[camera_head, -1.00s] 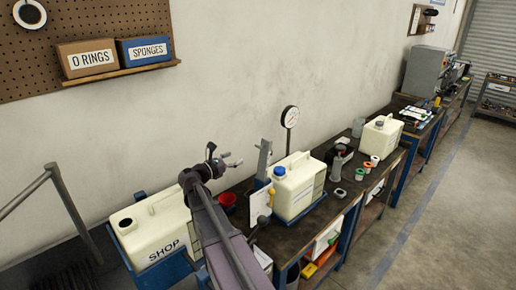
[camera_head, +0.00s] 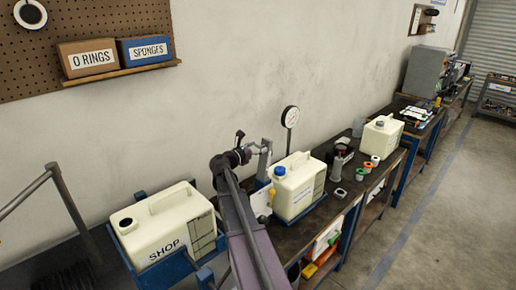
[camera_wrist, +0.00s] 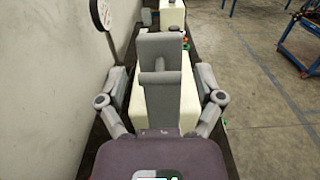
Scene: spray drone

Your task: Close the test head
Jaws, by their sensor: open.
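The test head seems to be the grey upright piece with a crossbar in the wrist view (camera_wrist: 160,50). In the head view its grey upright (camera_head: 264,168) stands just left of the white tank with a blue cap (camera_head: 297,186), partly behind my gripper. My gripper (camera_head: 264,148) is at the top of this upright. In the wrist view my gripper (camera_wrist: 162,76) is open, with one finger on each side of the grey piece. I cannot tell whether either finger touches it. The white tank shows behind the piece, partly hidden.
A round dial gauge (camera_head: 290,117) stands on a post behind the tank, close to the wall. A tank marked SHOP (camera_head: 165,228) sits left of my arm. Another white tank (camera_head: 382,137) and small rings (camera_head: 367,168) are farther right on the bench (camera_head: 300,236).

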